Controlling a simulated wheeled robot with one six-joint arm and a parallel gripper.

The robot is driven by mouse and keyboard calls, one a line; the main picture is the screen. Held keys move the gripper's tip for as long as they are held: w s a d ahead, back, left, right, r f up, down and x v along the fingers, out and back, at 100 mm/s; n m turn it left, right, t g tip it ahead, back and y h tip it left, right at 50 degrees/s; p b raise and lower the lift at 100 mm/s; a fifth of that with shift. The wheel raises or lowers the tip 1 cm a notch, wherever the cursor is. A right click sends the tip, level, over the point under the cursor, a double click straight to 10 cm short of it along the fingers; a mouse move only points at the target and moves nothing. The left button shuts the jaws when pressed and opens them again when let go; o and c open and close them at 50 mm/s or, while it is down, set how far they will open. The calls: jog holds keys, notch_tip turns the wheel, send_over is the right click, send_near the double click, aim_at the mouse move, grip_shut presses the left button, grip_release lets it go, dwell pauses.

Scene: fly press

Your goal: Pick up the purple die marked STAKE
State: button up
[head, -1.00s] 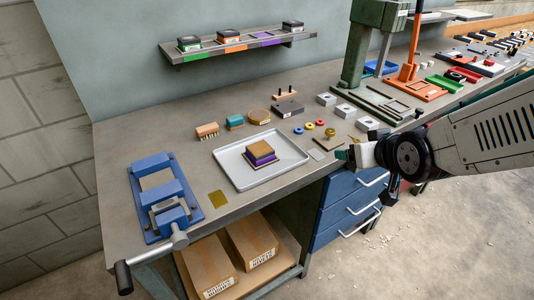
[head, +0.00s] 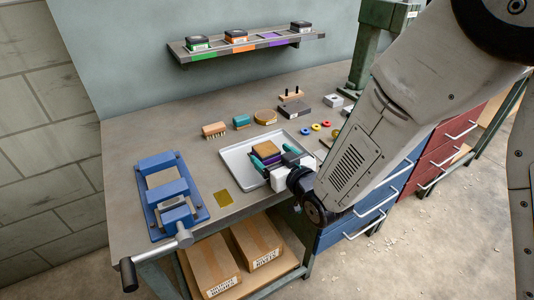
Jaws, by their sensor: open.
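The purple die (head: 271,158) lies in the light grey tray (head: 236,158) on the bench, with a wooden-topped block (head: 264,148) on it. I cannot read any marking on it. My gripper (head: 271,161) is over the tray at the die, its teal-tipped fingers apart on either side. I cannot tell whether the fingers touch it. My wrist and arm hide the tray's right part.
A blue vise (head: 165,190) stands to the left, its handle past the bench edge. Behind the tray are a brush (head: 214,130), a teal block (head: 241,121) and a round wooden piece (head: 265,117). A wall shelf (head: 250,46) holds more dies above.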

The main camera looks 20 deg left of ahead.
jog(key=shift+x, duration=1.25)
jog(key=c, duration=1.6)
jog(key=shift+r, duration=0.15)
